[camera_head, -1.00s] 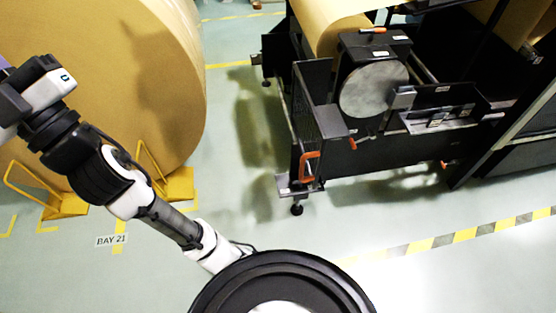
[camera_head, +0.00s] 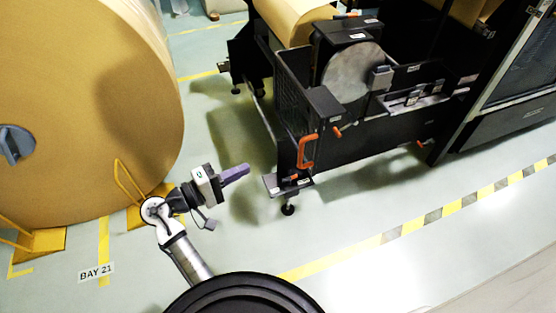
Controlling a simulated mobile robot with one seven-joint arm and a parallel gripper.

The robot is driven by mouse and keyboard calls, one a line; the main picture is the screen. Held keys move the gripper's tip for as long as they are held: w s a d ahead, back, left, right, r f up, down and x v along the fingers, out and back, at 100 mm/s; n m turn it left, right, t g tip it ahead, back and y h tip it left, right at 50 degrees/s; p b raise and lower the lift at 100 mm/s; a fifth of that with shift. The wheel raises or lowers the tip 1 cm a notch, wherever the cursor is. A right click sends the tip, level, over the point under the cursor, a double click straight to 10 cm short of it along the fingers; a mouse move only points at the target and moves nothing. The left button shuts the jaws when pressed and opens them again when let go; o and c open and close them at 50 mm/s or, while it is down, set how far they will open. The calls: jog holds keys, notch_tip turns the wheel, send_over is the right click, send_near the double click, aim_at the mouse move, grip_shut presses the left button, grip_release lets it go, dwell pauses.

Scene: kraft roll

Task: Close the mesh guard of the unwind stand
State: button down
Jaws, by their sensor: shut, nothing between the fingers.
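The unwind stand (camera_head: 350,135) is a dark machine at the upper right with a kraft roll (camera_head: 290,18) in it. Its mesh guard (camera_head: 292,98) is a dark mesh panel at the stand's left end, with an orange handle (camera_head: 307,151) on its near edge. Whether the guard stands fully open I cannot tell. My gripper (camera_head: 235,174) is shut and empty. It points right, toward the handle, and is apart from it, left of the stand's near corner.
A huge kraft roll (camera_head: 90,110) fills the left, with yellow chocks (camera_head: 40,240) at its foot. A foot plate (camera_head: 283,184) juts from the stand's near corner. The floor (camera_head: 225,235) between roll and stand is clear. A striped line (camera_head: 420,224) crosses the right.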

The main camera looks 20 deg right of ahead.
jog(key=d+p, duration=0.2)
jog(key=d, duration=1)
jog(key=shift+p, duration=0.3)
jog(key=shift+d, duration=0.15)
